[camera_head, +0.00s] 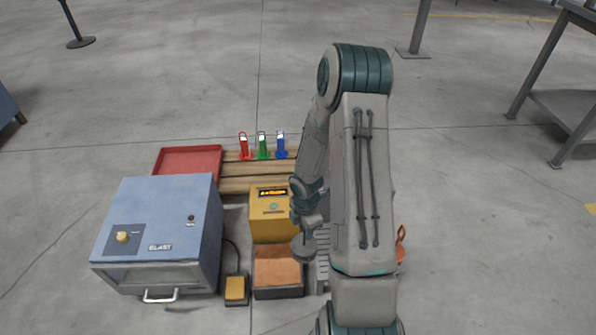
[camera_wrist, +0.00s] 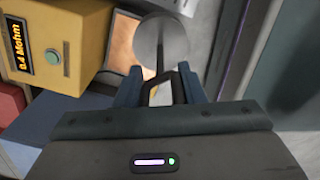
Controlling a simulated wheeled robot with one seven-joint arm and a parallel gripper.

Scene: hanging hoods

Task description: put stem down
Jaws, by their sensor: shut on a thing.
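My gripper (camera_wrist: 160,88) is shut on a stem (camera_wrist: 160,58), a dark thin rod with a dark loop-shaped grip between the fingers and a round grey disc (camera_wrist: 161,40) at its far end. In the head view the disc (camera_head: 303,248) hangs near the right edge of a copper-coloured pad (camera_head: 275,262) in a dark frame. I cannot tell whether it touches the pad. In the head view my gripper is partly hidden behind my arm. Three similar small uprights, red (camera_head: 243,148), green (camera_head: 263,149) and blue (camera_head: 281,147), stand on a wooden slatted rack (camera_head: 237,184).
A yellow box with a display (camera_head: 268,217) stands just behind the pad. A blue blast cabinet (camera_head: 160,232) fills the left, with a red tray (camera_head: 187,162) behind it. A small yellow pedal (camera_head: 235,289) lies left of the pad. My arm hides much of the right side.

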